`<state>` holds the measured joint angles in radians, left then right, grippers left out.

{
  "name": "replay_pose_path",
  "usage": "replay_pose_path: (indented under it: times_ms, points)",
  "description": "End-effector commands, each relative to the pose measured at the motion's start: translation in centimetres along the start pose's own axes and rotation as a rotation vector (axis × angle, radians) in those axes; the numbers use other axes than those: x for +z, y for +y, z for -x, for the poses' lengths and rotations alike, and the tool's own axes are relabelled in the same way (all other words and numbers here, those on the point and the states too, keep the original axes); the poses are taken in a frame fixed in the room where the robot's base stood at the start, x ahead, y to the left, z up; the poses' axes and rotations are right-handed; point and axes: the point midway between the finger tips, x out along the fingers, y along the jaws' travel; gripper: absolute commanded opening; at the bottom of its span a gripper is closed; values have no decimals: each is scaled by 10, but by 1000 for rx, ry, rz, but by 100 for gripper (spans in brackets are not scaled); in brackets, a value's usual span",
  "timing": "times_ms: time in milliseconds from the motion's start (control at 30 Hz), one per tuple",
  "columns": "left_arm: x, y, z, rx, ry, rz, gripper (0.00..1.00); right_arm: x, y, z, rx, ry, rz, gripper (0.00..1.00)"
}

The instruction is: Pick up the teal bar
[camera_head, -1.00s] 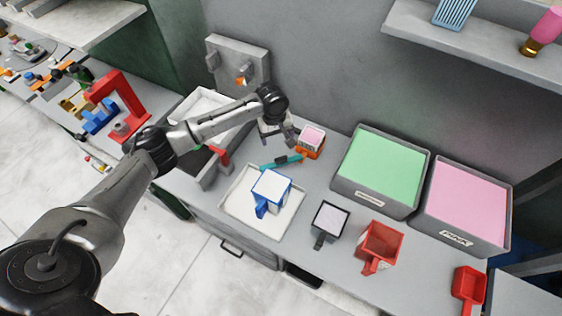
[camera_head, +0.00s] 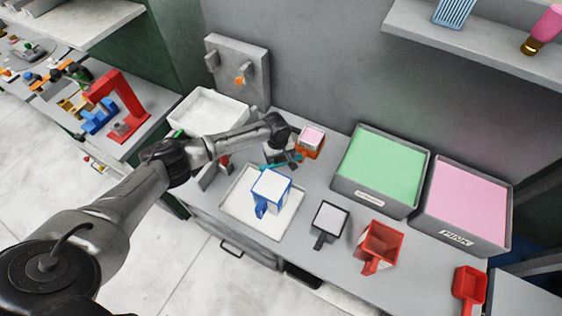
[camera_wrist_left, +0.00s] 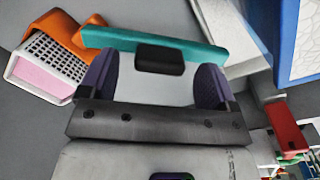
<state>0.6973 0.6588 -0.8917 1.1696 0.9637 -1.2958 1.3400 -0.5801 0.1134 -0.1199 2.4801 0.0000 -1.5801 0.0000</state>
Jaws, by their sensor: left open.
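The teal bar (camera_wrist_left: 110,39) lies across the top of the left wrist view, with a dark grip block on its middle. In the head view the bar (camera_head: 294,159) is mostly hidden behind my left gripper (camera_head: 280,155). In the wrist view my left gripper (camera_wrist_left: 158,85) is open, its two purple-padded fingers apart on the near side of the bar. The dark block sits in line with the gap between the fingers. I cannot tell whether the fingers touch the bar. My right gripper is not in view.
An orange holder with a pink-filled box (camera_head: 311,139) stands close beside the bar. A white tray (camera_head: 233,208) with a blue-rimmed cup (camera_head: 271,186) is in front. Green (camera_head: 380,170) and pink (camera_head: 465,205) bins stand right. A wall-side block with pegs (camera_head: 238,72) stands behind.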

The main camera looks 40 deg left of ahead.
Motion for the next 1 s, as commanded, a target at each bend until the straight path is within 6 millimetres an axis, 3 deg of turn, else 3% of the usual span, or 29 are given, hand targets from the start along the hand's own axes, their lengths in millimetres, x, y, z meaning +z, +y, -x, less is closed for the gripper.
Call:
replay_pose_path:
  times_ms: [133, 433, 1000]
  points:
    - [0, 0, -13, 0, 0, 1, 83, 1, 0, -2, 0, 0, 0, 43]
    - [0, 0, -16, 0, 1, 0, 83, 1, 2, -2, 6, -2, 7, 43]
    - [0, 0, -16, 0, 0, 0, 29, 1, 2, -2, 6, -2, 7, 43]
